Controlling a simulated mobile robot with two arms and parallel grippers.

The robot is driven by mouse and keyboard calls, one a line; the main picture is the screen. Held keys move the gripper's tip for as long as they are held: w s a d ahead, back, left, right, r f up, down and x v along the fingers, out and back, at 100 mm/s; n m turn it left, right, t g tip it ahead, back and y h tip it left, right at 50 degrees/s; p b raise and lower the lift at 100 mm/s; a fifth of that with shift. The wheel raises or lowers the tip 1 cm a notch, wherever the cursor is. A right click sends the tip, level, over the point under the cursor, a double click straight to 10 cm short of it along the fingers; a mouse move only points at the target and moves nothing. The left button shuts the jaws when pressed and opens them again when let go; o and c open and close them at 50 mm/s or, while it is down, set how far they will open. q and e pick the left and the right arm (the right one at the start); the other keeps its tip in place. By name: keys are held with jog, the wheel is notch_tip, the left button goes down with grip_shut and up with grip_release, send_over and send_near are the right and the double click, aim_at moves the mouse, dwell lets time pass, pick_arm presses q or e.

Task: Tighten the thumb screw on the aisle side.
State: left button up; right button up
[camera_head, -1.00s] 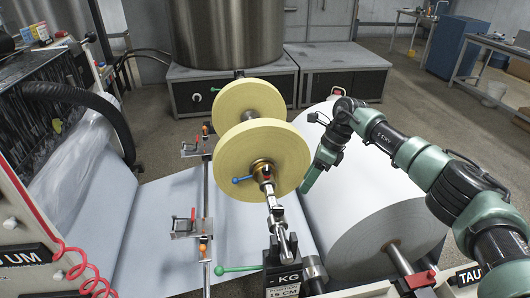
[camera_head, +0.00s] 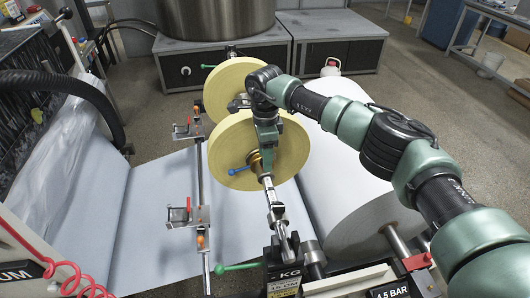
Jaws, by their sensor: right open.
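My right gripper (camera_head: 267,146) reaches in from the right and points down in front of the near yellow roll (camera_head: 225,142). It is open, close above the brass collar (camera_head: 254,158) on the roll's shaft; whether it touches is hard to tell. A blue-handled lever or screw (camera_head: 238,171) sticks out left from the collar, apart from the fingers. I cannot tell for sure which part is the aisle-side thumb screw. My left gripper is out of view.
A second yellow roll (camera_head: 222,88) stands behind. A large white paper roll (camera_head: 345,185) lies under my right arm. A green handle (camera_head: 238,267) sticks out beside the black shaft support (camera_head: 283,278). A red coiled hose (camera_head: 75,275) hangs at lower left.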

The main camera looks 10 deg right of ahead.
jog(key=shift+f, duration=0.15)
grip_shut()
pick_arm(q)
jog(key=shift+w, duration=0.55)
